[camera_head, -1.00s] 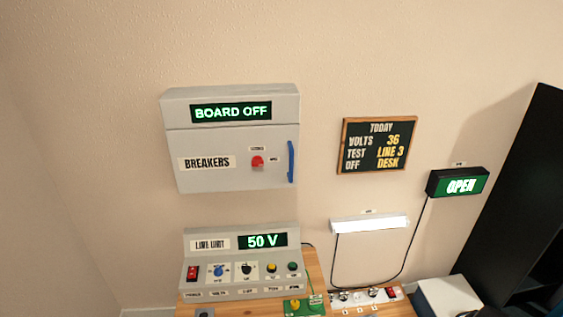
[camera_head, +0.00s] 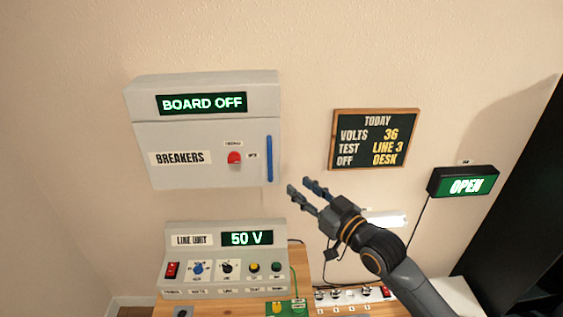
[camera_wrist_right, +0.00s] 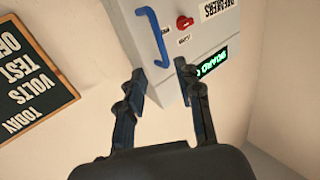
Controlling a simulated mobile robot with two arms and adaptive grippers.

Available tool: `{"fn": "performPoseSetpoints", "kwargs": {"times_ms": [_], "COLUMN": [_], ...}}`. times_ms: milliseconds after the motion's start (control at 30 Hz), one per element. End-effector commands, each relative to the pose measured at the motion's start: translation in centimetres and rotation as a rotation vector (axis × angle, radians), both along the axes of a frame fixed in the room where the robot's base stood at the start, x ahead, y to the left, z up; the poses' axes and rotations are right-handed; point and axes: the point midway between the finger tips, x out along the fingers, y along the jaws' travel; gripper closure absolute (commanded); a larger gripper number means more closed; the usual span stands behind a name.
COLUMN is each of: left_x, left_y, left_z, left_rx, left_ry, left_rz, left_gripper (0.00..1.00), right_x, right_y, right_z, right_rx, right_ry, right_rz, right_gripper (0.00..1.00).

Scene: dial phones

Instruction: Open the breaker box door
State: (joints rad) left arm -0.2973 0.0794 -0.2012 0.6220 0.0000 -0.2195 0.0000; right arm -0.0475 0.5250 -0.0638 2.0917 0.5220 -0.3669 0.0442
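The grey breaker box (camera_head: 205,173) hangs on the wall, its door shut. A blue vertical handle (camera_head: 270,158) is at the door's right edge, and a red knob (camera_head: 235,158) sits left of it. My right gripper (camera_head: 303,186) is open and empty, to the lower right of the handle and apart from it. In the right wrist view, which is turned over, the handle (camera_wrist_right: 154,38) stands beyond the two spread fingertips (camera_wrist_right: 158,72). My left gripper is not in view.
The line unit (camera_head: 210,262) stands on a wooden desk below the box. A chalkboard sign (camera_head: 374,139) and a lit OPEN sign (camera_head: 463,184) hang at right. A white lamp (camera_head: 388,219) is partly behind my right arm. The wall around the box is clear.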

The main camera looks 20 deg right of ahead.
Motion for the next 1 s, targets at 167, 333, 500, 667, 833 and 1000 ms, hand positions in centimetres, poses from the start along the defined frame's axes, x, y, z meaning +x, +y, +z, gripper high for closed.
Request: {"fn": "performPoseSetpoints", "kwargs": {"times_ms": [167,333,500,667,833,1000], "left_x": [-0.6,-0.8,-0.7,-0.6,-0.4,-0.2], "left_y": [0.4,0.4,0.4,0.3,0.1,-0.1], "left_z": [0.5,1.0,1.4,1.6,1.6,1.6], "left_rx": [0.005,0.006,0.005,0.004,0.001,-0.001], "left_ry": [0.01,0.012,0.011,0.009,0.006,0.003], "left_rz": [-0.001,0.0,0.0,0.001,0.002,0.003], "left_gripper": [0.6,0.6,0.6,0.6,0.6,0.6], "right_x": [2.8,6.4,9.6,11.6,12.5,12.6], "right_y": [0.8,2.0,3.0,3.7,3.9,4.0], "right_z": [0.2,0.2,0.1,-0.1,-0.1,-0.1], "right_rx": [0.001,0.002,0.0,-0.001,-0.001,-0.001], "right_ry": [-0.001,0.001,0.001,0.003,0.002,0.003], "right_rz": [-0.002,-0.003,-0.002,-0.002,-0.002,-0.002], "right_gripper": [0.65,0.65,0.65,0.65,0.65,0.65]}}
